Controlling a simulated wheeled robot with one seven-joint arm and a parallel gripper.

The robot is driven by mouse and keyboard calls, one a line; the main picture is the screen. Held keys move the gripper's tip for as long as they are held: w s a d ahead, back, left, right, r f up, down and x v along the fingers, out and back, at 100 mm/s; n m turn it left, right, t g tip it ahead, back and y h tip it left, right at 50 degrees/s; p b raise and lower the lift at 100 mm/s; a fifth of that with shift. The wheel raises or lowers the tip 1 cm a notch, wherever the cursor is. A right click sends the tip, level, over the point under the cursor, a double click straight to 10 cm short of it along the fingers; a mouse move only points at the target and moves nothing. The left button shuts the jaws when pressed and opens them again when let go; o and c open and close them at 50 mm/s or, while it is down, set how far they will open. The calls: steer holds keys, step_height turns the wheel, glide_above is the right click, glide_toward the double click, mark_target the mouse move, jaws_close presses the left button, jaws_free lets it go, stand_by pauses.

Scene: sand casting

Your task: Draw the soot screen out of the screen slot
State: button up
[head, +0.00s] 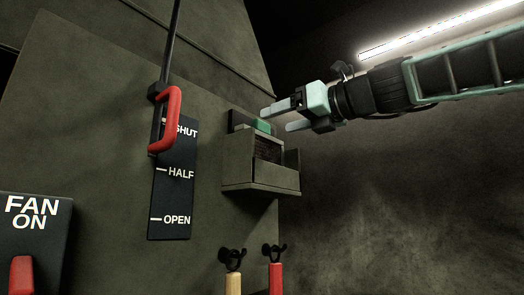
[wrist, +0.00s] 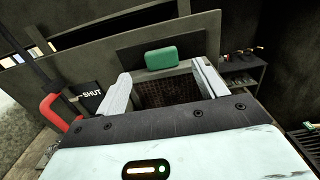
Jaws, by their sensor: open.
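The screen slot is a grey box-like holder (head: 258,177) on the grey wall in the head view. The dark brown mesh of the soot screen (head: 268,150) shows inside it. A green block (head: 262,126), which looks like the screen's grip, shows at the top of the holder; it is also in the wrist view (wrist: 162,58), above the mesh (wrist: 170,92). My gripper (head: 280,119) is open and empty, just above and to the right of the holder. In the wrist view its fingers (wrist: 160,72) lie on either side of the green block, apart from it.
A red-handled lever (head: 170,119) hangs left of the holder, by a plate marked SHUT, HALF, OPEN (head: 171,205). Two tools with tan (head: 233,283) and red (head: 276,276) handles hang below. A FAN ON panel (head: 35,240) is at lower left. Right of the holder is clear.

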mark_target(264, 123)
steer(key=p+x, duration=0.2)
steer(key=x, duration=0.1)
steer(key=shift+w+a+r, duration=0.2)
steer(key=shift+w+r, duration=0.1)
steer(key=shift+r, duration=0.05)
steer(key=shift+w+a+f, duration=0.15)
steer(key=shift+w+a, duration=0.1)
steer(key=c, duration=1.5)
